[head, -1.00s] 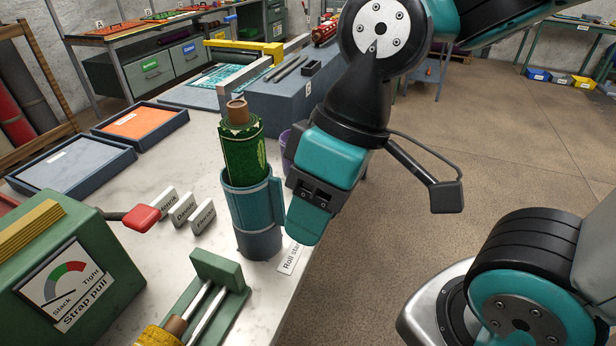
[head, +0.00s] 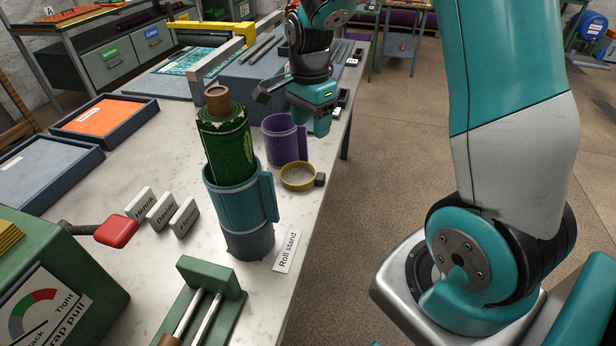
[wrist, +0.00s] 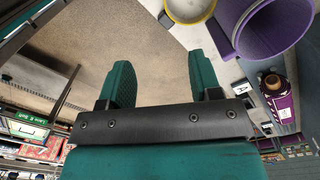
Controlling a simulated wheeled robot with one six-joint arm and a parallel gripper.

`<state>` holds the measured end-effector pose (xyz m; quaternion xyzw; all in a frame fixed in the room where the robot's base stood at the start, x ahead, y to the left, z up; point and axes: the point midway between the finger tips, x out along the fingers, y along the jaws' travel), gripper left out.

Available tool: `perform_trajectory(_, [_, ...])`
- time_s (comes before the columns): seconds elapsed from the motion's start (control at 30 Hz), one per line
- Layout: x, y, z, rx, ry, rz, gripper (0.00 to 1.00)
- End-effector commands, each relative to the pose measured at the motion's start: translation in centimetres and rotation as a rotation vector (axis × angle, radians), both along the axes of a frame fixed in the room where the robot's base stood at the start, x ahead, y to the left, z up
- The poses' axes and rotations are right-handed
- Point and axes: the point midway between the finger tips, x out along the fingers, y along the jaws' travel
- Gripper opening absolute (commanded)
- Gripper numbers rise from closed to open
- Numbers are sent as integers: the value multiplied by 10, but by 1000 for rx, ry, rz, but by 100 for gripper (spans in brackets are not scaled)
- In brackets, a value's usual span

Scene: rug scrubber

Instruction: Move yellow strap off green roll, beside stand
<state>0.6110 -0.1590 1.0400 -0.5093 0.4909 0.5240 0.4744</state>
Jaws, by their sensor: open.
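The green roll (head: 228,138) stands upright in the blue-teal roll stand (head: 240,210), its brown core showing at the top. The yellow strap (head: 299,177) is a closed ring lying on the pale tabletop to the right of the stand, apart from the roll, with a dark buckle on its right side. It also shows at the top of the wrist view (wrist: 190,12). My gripper (head: 310,122) is beyond the strap, above the table's right side. In the wrist view its two teal fingers (wrist: 164,82) are spread, with nothing between them.
An empty-looking purple holder (head: 284,140) stands just behind the strap, close to my gripper. A "Roll stand" label (head: 287,252) lies by the stand. Name blocks (head: 162,212) and a green roller frame (head: 212,290) are nearer. The table's right edge is close to the strap.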

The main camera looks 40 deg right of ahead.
Motion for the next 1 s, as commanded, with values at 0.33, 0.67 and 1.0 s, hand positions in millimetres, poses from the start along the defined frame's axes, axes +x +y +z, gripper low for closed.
perform_trajectory(0.33, [-2, 1, -67, 2, 12, -20, 58])
perform_trajectory(0.67, [-3, 1, -118, 1, 5, -18, 58])
perform_trajectory(1.0, [2, -6, -152, 2, 9, -19, 58])
